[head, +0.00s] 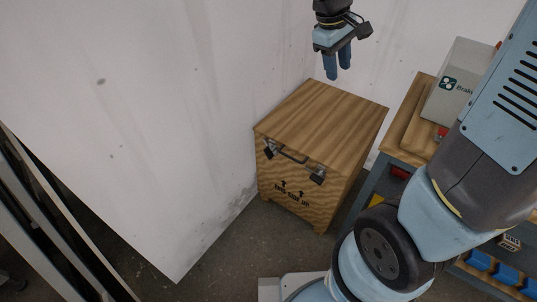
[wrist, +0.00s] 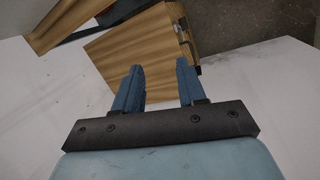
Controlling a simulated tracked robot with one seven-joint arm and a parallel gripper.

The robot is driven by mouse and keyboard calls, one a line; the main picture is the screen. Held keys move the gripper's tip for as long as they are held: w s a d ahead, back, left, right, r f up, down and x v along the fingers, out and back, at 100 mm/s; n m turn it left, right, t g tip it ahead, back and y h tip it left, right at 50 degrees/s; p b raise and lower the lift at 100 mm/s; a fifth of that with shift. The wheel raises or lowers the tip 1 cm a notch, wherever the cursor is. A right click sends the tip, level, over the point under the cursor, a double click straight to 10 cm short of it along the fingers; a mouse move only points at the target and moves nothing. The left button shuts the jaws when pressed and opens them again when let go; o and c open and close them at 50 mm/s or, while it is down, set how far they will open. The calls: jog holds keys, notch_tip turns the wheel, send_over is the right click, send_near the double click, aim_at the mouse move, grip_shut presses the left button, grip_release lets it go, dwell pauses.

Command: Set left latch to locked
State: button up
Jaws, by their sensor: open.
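A wooden crate (head: 325,125) stands on the floor in the corner, with a dark handle (head: 292,157) on its front between two latches. The left latch (head: 270,149) is at the upper left of the front face. The right latch (head: 317,175) is at the upper right. Whether either latch is locked is too small to tell. My gripper (head: 337,75) hangs above the crate's back edge, pointing down, open and empty, apart from the crate. In the wrist view, the crate top (wrist: 140,50) lies beyond my gripper (wrist: 158,72), and the latch side shows only partly.
White walls (head: 140,90) stand behind and to the left of the crate. A workbench (head: 400,150) with a grey box (head: 455,85) stands close on the right. The floor (head: 225,245) in front of the crate is clear.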

jog(key=w+a+f+n+h, duration=0.4)
jog(key=w+a+f+n, duration=0.3)
jog(key=f, duration=0.6)
jog(key=n+t+h, duration=0.6)
jog(key=n, duration=0.6)
send_near(267, 155)
jog(key=s+d+r, duration=0.2)
jog(key=d+r, duration=0.3)
jog(key=r, duration=0.6)
jog(key=s+a+f+n+t+y, duration=0.1)
jog(key=a+f+n+t, duration=0.1)
jog(key=f+n+t, duration=0.35)
jog(key=s+a+f+n+t+y, duration=0.1)
jog(key=s+a+f+n+t, duration=0.15)
jog(key=f, duration=0.65)
jog(key=shift+n+g, duration=0.3)
jog(key=shift+n, duration=0.1)
jog(key=x, duration=1.4)
jog(key=shift+w+r, duration=0.1)
grip_shut()
